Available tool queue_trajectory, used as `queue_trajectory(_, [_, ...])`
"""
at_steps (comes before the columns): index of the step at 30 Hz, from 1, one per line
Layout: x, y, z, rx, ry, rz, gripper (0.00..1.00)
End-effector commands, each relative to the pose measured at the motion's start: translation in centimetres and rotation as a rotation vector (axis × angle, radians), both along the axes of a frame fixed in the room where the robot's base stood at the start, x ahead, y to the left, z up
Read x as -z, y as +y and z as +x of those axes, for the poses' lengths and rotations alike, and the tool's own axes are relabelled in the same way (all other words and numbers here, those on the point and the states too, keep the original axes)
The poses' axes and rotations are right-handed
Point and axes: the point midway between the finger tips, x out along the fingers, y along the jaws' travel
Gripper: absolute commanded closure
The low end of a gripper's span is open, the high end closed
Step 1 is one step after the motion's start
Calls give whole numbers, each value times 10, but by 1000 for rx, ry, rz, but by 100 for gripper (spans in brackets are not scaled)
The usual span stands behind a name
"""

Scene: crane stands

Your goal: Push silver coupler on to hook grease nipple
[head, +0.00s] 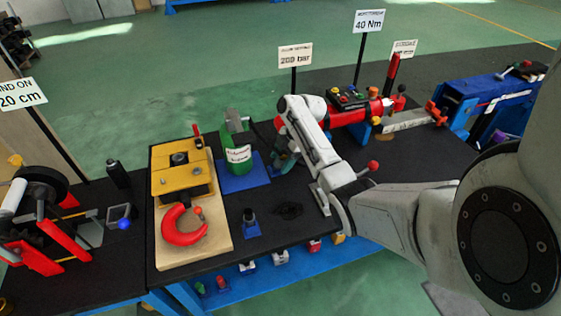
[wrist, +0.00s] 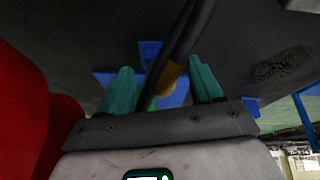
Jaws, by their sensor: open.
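The red hook (head: 184,226) hangs from a yellow block (head: 182,176) and lies on a pale wooden board at the left of the bench. Its grease nipple is too small to make out. I cannot pick out the silver coupler in either view. My gripper (wrist: 163,78) is open, with two teal fingers spread. Black hoses (wrist: 180,40) and a yellowish piece (wrist: 170,76) show between or beyond the fingers; I cannot tell whether they touch. In the head view my gripper is right of the green bottle, partly hidden by my arm, and well apart from the hook.
The green bottle (head: 237,145) stands on a blue mat (head: 240,179). A small dark piece stands on a blue pad (head: 250,229), near a black coil (head: 288,210). A red machine (head: 350,112) and signposts stand behind my arm. A large red surface (wrist: 40,120) fills the wrist view's left.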

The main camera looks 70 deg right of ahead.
Motion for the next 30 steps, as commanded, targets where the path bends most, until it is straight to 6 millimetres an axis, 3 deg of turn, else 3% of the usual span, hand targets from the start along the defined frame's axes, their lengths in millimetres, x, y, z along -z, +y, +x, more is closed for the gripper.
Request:
queue_trajectory(5, [0, 0, 0, 0, 0, 0, 36])
queue_trajectory(25, [0, 0, 0, 0, 0, 0, 100])
queue_trajectory(30, [-1, 0, 0, 0, -1, -1, 100])
